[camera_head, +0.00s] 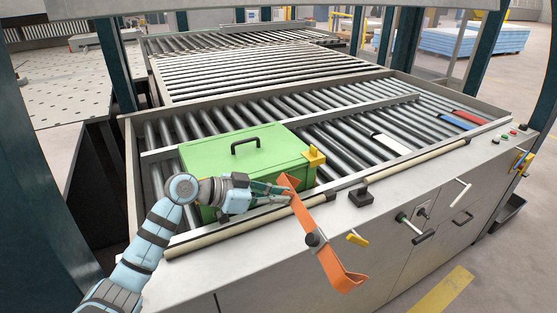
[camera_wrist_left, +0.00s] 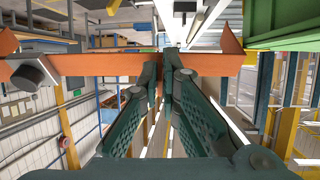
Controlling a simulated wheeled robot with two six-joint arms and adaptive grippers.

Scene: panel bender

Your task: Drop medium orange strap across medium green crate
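The green crate (camera_head: 225,158), with a black handle on its lid, sits on the rollers at the near left of the conveyor. My left gripper (camera_head: 287,193) is shut on the orange strap (camera_head: 328,257) close to one end, beside the crate's near right side. The strap has bent ends and a dark knob, and slopes down past the front edge of the machine. In the left wrist view my left gripper (camera_wrist_left: 163,65) pinches the strap (camera_wrist_left: 95,64), which runs across the picture. The crate (camera_wrist_left: 285,22) shows at upper right. My right gripper is not in view.
A yellow bracket (camera_head: 314,156) stands at the crate's right corner. A black block (camera_head: 361,197) sits on the front ledge. White, blue and red pieces lie on the rollers to the right. Handles (camera_head: 410,222) stick out from the front panel. Rollers behind the crate are clear.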

